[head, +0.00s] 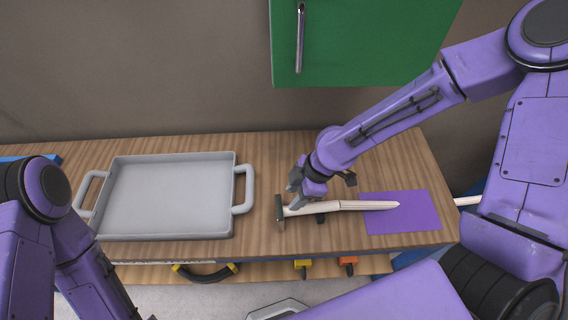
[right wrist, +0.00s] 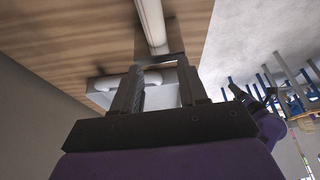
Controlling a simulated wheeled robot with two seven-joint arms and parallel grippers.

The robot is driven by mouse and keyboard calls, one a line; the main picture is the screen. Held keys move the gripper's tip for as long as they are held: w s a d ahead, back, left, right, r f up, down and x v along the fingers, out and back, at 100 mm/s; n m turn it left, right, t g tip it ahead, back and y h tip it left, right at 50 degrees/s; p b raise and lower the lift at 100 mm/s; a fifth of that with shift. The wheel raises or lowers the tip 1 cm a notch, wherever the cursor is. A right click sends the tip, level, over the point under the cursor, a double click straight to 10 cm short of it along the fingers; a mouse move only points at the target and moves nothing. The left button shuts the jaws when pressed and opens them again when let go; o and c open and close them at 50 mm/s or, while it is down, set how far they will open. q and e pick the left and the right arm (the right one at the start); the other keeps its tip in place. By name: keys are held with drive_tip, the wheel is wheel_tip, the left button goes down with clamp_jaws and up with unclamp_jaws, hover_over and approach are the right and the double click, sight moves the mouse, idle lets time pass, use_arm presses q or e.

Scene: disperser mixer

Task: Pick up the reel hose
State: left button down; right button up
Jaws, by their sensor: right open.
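A long, pale, slightly curved piece (head: 345,205) with a dark block at its left end lies on the wooden table. Its right part lies over a purple mat (head: 432,217). I cannot tell for sure that this is the reel hose. My right gripper (head: 318,187) is just above its left part, open and empty. In the right wrist view the open jaws (right wrist: 160,85) point toward a pale bar (right wrist: 152,25), with nothing held between them. My left gripper is outside the head view; only its arm shows at left.
A grey tray (head: 166,232) with two side handles stands left of the right gripper. A green cabinet (head: 365,40) hangs above the back. Below the table's front edge are a black curved piece (head: 207,275) and small yellow and orange parts (head: 303,264).

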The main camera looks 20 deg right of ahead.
sight(283, 207)
drive_tip(key=shift+w, duration=0.3)
drive_tip(key=shift+o, duration=0.3)
drive_tip(key=shift+s+r, duration=0.1)
drive_tip(key=shift+s, duration=0.1)
drive_tip(key=o, duration=1)
drive_tip(key=shift+f, duration=0.25)
drive_tip(key=x, duration=1)
drive_tip(key=shift+w+a, duration=0.1)
drive_tip(key=shift+a, duration=0.05)
drive_tip(key=c, duration=1)
drive_tip(key=shift+c, duration=0.2)
